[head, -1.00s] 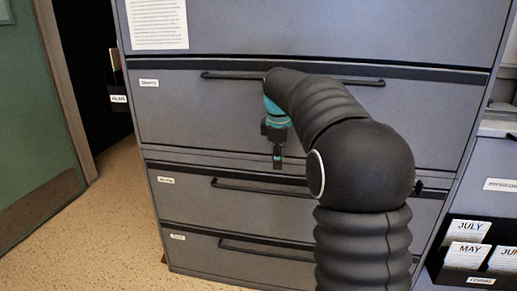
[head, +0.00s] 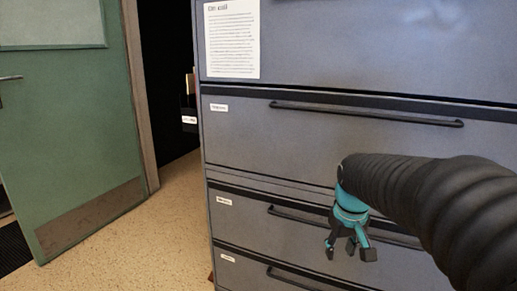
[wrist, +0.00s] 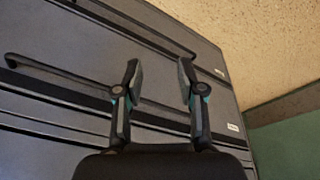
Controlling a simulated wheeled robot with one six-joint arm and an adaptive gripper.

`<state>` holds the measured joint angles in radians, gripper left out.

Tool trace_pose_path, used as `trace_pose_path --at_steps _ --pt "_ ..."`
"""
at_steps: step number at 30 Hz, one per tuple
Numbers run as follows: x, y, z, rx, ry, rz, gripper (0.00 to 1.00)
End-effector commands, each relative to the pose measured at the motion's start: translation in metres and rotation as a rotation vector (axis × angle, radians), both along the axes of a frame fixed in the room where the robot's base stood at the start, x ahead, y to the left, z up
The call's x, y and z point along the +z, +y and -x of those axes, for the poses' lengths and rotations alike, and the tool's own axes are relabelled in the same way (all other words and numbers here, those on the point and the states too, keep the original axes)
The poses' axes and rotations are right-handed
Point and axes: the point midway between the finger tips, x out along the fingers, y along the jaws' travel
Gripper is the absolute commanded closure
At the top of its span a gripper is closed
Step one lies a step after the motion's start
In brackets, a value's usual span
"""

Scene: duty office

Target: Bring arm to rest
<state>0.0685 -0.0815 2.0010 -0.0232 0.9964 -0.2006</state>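My gripper (head: 350,250) hangs below my black arm in front of a grey filing cabinet (head: 300,150) in the head view, pointing down. In the wrist view my gripper (wrist: 160,82) has its two fingers spread apart with nothing between them. The cabinet front (wrist: 60,40) lies beyond the fingers there. The drawers that show are closed. One drawer handle (head: 365,112) is above the gripper. Another handle (head: 300,218) passes partly behind it. I cannot tell the exact gap between gripper and cabinet.
A green door (head: 75,130) stands at the left beside a dark doorway (head: 165,80). Speckled floor (head: 165,225) is clear between door and cabinet; it also shows in the wrist view (wrist: 250,40). A printed sheet (head: 232,40) is on the cabinet's upper left.

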Motion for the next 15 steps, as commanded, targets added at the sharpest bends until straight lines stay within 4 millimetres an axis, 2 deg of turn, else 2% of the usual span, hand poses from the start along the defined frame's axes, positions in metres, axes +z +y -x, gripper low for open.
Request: trace_pose_path --at_steps 1,6,15 --pt "0.002 0.004 0.02 -0.033 -0.014 -0.01 0.61" --pt "-0.001 0.014 0.076 -0.126 -0.059 -0.045 0.61" --pt "-0.009 0.027 0.162 -0.156 -0.145 -0.074 0.61"
